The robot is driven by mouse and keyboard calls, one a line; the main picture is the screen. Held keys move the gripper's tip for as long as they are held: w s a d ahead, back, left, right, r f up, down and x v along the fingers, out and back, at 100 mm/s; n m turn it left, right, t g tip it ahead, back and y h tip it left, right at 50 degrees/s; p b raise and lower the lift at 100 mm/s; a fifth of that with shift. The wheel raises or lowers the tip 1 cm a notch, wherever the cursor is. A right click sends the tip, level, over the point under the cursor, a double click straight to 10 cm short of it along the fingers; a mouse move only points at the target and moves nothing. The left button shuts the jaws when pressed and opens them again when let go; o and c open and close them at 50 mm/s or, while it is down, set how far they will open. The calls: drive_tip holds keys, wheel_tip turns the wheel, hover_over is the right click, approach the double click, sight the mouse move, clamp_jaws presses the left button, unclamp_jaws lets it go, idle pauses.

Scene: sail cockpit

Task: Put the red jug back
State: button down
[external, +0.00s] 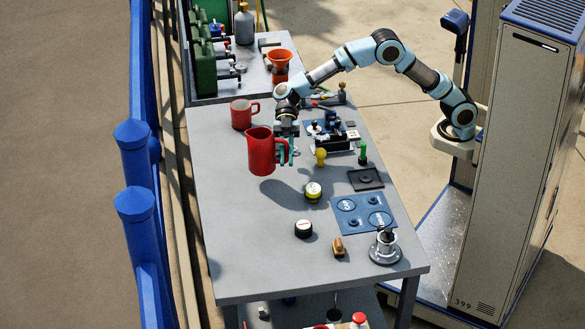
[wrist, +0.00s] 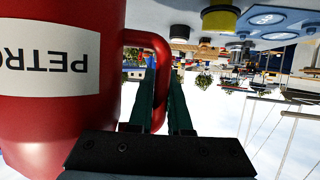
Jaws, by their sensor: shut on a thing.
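The red jug (external: 261,152) hangs upright above the left middle of the grey table (external: 235,235), with its shadow on the tabletop below it. My gripper (external: 286,150) is shut on the jug's handle, at the right side of the jug. In the wrist view the jug (wrist: 62,120) fills the left side and shows a white label with upside-down "PETRO" lettering. There the two green fingers of my gripper (wrist: 163,100) stand on either side of the red handle (wrist: 150,40).
A red mug (external: 242,114) stands behind the jug. The table's front left is clear.

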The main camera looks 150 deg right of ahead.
sight(286, 162)
drive_tip(key=shift+f+p, duration=0.4)
drive_tip(key=shift+f, duration=2.1)
drive_tip(key=c, duration=0.9)
unclamp_jaws()
drive_tip(key=shift+o, duration=0.2)
drive_tip(key=shift+s+d, duration=0.1)
drive_tip(key=b+v, duration=0.2)
drive_tip(key=v, duration=0.9)
drive_tip(key=shift+s+d+r, duration=0.15)
drive_tip(key=shift+s+d, duration=0.05)
drive_tip(key=shift+s, duration=0.05)
